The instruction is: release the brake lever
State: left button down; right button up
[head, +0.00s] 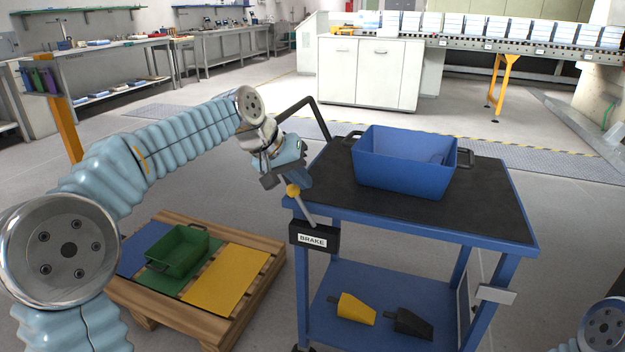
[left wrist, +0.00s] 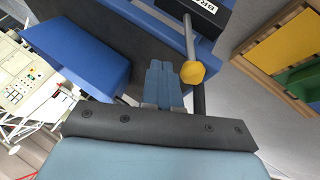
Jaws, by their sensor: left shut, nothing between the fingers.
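The brake lever is a grey rod with a yellow ball knob (head: 293,190). It rises from a black box labelled BRAKE (head: 314,238) on the near left corner of the blue cart (head: 430,208), leaning left. My left gripper (head: 301,174) is shut and empty, close by the knob at the cart's left edge. In the left wrist view, the closed fingers (left wrist: 163,78) lie just left of the knob (left wrist: 192,73). I cannot tell whether they touch it. The rod runs up to the box (left wrist: 208,8) there. My right gripper is not in view.
A blue bin (head: 400,170) stands on the cart's black top. A yellow chock (head: 355,309) and a black chock (head: 409,323) lie on its lower shelf. A wooden pallet (head: 262,262) with a green crate (head: 178,251) is at the left. Open floor lies behind.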

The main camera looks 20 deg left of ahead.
pick_arm(q)
jog(key=shift+a+f+h, duration=0.2)
jog(key=shift+a, duration=0.4)
jog(key=shift+a+f+h, duration=0.15)
jog(key=shift+a+h, duration=0.05)
jog(key=shift+a, duration=0.4)
jog(key=shift+a, duration=0.15)
